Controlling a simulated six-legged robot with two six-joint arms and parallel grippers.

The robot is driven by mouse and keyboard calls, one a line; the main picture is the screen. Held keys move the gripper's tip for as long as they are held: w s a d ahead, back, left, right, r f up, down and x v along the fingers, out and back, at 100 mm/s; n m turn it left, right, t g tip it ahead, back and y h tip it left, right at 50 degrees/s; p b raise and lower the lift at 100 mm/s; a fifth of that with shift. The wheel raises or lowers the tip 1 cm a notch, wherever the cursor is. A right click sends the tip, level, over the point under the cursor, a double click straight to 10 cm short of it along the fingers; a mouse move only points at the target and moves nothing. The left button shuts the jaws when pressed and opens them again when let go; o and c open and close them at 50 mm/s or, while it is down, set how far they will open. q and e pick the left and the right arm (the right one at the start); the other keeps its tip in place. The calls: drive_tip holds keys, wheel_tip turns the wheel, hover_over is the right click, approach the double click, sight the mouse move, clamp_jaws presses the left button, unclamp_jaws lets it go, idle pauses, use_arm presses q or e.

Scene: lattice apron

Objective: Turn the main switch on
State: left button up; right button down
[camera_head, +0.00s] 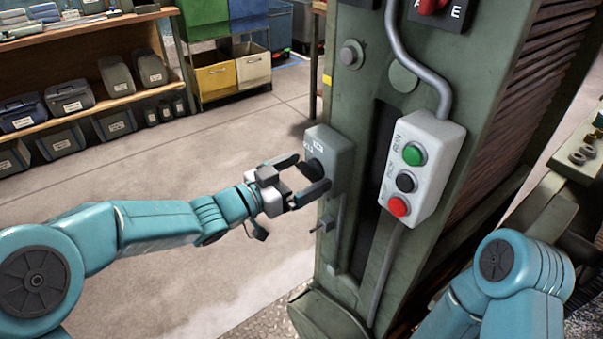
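A grey-green switch box (338,153) with a dark round knob (312,169) and partly hidden white lettering sits on the left face of the green machine column (365,85). My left gripper (308,177) is in front of this box, its two dark fingers apart. The knob shows between the fingertips; whether they touch it I cannot tell. A red knob (433,4) on a black plate with white letters is cut off at the top edge. The frames do not show clearly which is the main switch. My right arm shows at the lower right, its gripper out of view.
A light grey control box (425,170) with green, black and red buttons hangs beside the column's slot, fed by a grey conduit (408,65). A small lever (324,225) sits below the switch box. Shelves with bins (95,120) stand back left; open floor lies between.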

use_arm(q)
drive_tip(key=c, duration=0.9)
drive_tip(key=m+b, duration=0.3)
drive_tip(key=m, duration=0.1)
drive_tip(key=shift+s+f+b, duration=0.1)
drive_tip(key=shift+f+b, duration=0.15)
drive_tip(key=shift+b, duration=0.1)
drive_tip(key=m+b, duration=0.4)
drive_tip(key=m, duration=0.2)
drive_tip(key=shift+f+b, duration=0.1)
drive_tip(key=shift+b, duration=0.3)
drive_tip(key=m+b, duration=0.3)
drive_tip(key=m, duration=0.1)
drive_tip(key=shift+s+d+m, duration=0.1)
drive_tip(key=shift+m, duration=0.2)
drive_tip(key=shift+m+b, duration=0.85)
drive_tip(key=shift+m, duration=0.75)
